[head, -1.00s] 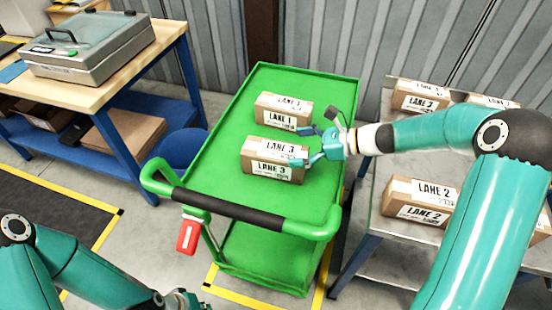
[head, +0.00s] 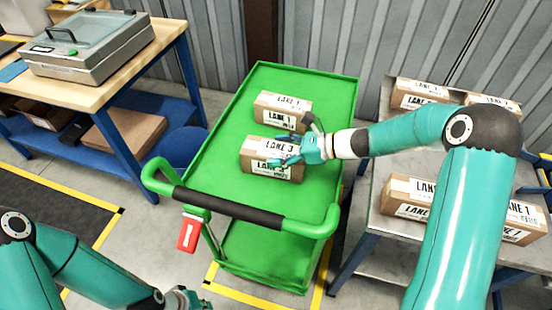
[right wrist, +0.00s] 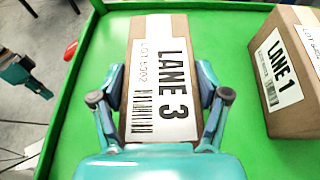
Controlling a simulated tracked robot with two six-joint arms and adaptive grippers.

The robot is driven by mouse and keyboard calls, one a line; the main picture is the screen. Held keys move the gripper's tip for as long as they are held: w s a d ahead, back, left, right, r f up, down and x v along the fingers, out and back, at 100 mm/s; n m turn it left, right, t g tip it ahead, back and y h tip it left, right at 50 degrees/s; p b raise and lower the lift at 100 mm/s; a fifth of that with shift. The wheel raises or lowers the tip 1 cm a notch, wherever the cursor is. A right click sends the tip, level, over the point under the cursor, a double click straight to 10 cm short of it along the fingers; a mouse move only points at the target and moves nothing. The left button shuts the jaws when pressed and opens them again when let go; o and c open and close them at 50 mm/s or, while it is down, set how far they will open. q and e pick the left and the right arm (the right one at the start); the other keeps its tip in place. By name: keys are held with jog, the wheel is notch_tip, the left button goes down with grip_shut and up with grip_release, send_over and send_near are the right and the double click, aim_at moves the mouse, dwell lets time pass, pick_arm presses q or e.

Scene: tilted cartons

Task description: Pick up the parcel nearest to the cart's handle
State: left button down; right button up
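The parcel nearest the cart's handle (head: 232,209) is a brown carton labelled LANE 3 (head: 257,145), lying on the green cart's top (head: 215,180). My right gripper (head: 286,149) is at this carton's right part. In the right wrist view the LANE 3 carton (right wrist: 150,50) lies between the two fingers of my right gripper (right wrist: 160,92), one along each side. Narrow gaps seem to remain, so it looks open around the carton. My left gripper (head: 186,300) is low at the bottom edge of the head view, away from the cart; its opening is unclear.
A LANE 1 carton (head: 283,102) lies behind on the same cart, with a gap between them. A workbench (head: 110,88) with a grey case stands at left.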

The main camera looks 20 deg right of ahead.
jog(key=c, duration=0.5)
jog(key=shift+r, duration=0.15)
